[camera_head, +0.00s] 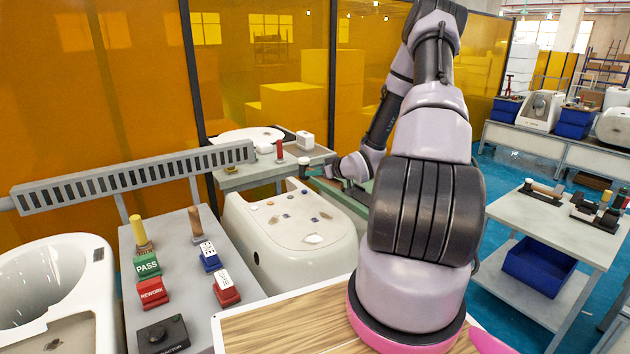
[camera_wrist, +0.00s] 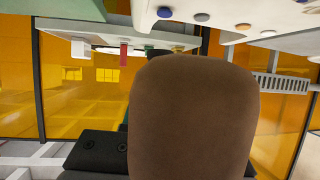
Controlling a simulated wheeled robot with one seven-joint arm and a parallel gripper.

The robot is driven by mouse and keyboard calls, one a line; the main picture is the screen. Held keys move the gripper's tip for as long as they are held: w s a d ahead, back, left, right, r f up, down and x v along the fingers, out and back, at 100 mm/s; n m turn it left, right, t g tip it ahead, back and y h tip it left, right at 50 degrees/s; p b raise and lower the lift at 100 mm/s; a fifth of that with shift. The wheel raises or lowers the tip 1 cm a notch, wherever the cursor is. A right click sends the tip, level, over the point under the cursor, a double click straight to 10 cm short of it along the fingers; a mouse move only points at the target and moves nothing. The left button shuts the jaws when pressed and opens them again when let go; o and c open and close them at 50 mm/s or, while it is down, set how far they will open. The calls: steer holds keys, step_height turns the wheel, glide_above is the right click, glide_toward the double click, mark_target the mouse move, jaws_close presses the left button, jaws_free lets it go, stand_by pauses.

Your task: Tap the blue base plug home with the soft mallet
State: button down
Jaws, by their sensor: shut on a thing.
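My gripper (camera_head: 322,171) is at the end of the arm, beyond the upturned white toilet base (camera_head: 262,240) in the head view, small and partly hidden. In the wrist view a large brown rounded thing (camera_wrist: 193,115) fills the middle, close to the camera, with dark gripper parts (camera_wrist: 95,152) beside it. It looks like part of the soft mallet, held in the shut gripper; which part I cannot tell. The blue base plug (camera_wrist: 164,12) shows at the top of the wrist view on the white base, apart from the brown thing. In the head view several small plugs dot the base.
A grey stand (camera_head: 160,300) with PASS and REWORK stamps is left of the base. A table (camera_head: 240,178) with a white part and a red post stands behind. A wooden worktop (camera_head: 290,325) lies in front. A tool cart (camera_head: 520,215) stands right.

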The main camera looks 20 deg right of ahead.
steer(key=shift+r, duration=0.3)
steer(key=shift+r, duration=1.65)
steer(key=shift+f, duration=1.3)
steer(key=shift+f, duration=0.2)
step_height(320, 180, down, 6)
steer(key=shift+f, duration=0.25)
steer(key=shift+r, duration=2.9)
